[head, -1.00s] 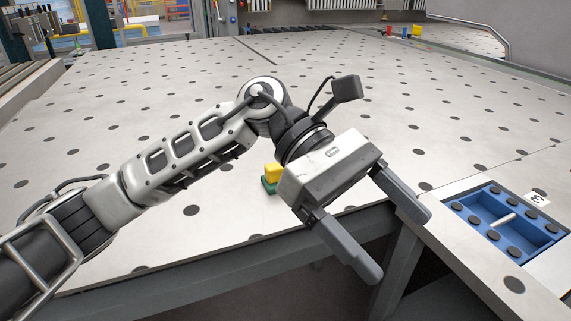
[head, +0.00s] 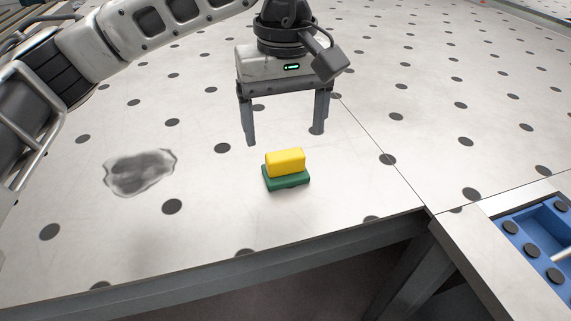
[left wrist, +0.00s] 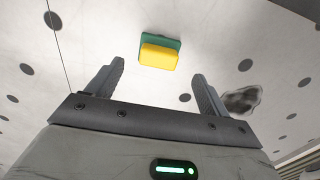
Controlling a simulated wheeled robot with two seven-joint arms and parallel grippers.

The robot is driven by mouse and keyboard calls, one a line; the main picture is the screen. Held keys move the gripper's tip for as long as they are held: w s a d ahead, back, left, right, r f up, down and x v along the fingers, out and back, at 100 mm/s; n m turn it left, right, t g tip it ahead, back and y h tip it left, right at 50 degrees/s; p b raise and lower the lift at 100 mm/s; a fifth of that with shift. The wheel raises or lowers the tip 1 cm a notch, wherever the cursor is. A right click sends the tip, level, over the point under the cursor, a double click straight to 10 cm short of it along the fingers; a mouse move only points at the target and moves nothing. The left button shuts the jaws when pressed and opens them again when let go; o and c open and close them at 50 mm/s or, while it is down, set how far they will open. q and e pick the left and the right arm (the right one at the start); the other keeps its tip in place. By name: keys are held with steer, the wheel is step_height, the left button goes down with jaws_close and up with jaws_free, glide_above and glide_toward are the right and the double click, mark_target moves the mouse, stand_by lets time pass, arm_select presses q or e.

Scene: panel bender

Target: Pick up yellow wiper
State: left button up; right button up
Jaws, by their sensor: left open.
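The yellow wiper (head: 286,164) is a small block with a yellow top on a green base. It lies on the perforated metal table near its front edge. My left gripper (head: 283,138) is open and empty, with its fingers pointing down, behind and above the wiper in the head view. In the left wrist view the wiper (left wrist: 159,53) shows beyond the two spread fingertips (left wrist: 160,70), between their lines and apart from them. My right gripper is in neither view.
A dark grey smudge (head: 140,172) marks the table left of the wiper. A blue tray (head: 537,240) with black round pads sits at the right edge. The table (head: 200,255) is otherwise clear around the wiper, and its front edge is close.

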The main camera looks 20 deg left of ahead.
mark_target(285, 154)
arm_select(q)
steer(key=shift+w+f+p, duration=0.2)
steer(key=shift+f+p, duration=0.45)
steer(key=shift+f, duration=2.8)
steer(key=c, duration=1.1)
